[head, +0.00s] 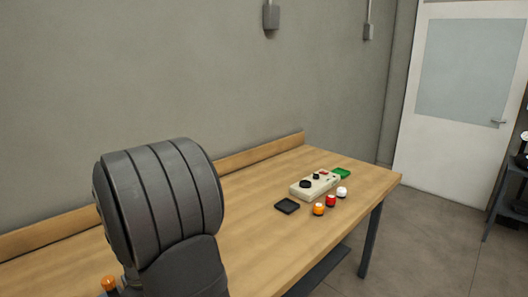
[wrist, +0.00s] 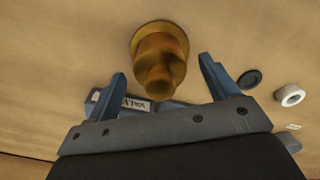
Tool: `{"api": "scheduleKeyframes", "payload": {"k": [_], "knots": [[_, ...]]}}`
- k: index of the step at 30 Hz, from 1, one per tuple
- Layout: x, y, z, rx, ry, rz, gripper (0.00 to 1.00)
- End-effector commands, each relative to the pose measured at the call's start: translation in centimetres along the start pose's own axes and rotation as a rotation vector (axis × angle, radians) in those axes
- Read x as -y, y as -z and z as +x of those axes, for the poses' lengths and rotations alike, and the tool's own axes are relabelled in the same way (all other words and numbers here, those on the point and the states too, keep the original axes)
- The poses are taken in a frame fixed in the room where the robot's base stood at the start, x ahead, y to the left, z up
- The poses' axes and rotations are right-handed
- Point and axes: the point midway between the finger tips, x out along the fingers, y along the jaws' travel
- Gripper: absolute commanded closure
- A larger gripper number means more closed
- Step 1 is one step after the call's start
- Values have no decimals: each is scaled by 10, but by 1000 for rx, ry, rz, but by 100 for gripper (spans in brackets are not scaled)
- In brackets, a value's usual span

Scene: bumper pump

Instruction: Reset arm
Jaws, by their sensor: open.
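My gripper (wrist: 162,70) shows in the wrist view with its two blue fingers spread apart. An amber-brown, stepped, rounded piece (wrist: 160,55) shows between and beyond the fingertips, with a visible gap on each side. How far it is from the fingers is hard to tell. In the head view my dark grey arm fills the lower left and my gripper is hidden. A small orange-topped piece (head: 108,283) shows beside the arm at the bottom left.
The wrist view shows a black disc (wrist: 249,79) and white ring (wrist: 290,95). A wall stands behind.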

Motion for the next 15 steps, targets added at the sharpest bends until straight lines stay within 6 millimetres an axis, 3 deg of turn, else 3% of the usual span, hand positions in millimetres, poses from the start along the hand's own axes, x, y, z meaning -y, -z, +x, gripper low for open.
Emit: {"api": "scheduleKeyframes", "payload": {"k": [4,6,10,15], "knots": [[0,-1,31,4,3,0,20],[-1,1,9,-6,-5,0,20],[-1,1,-18,-5,-4,0,20],[-12,-28,-36,-3,-2,5,20]]}}
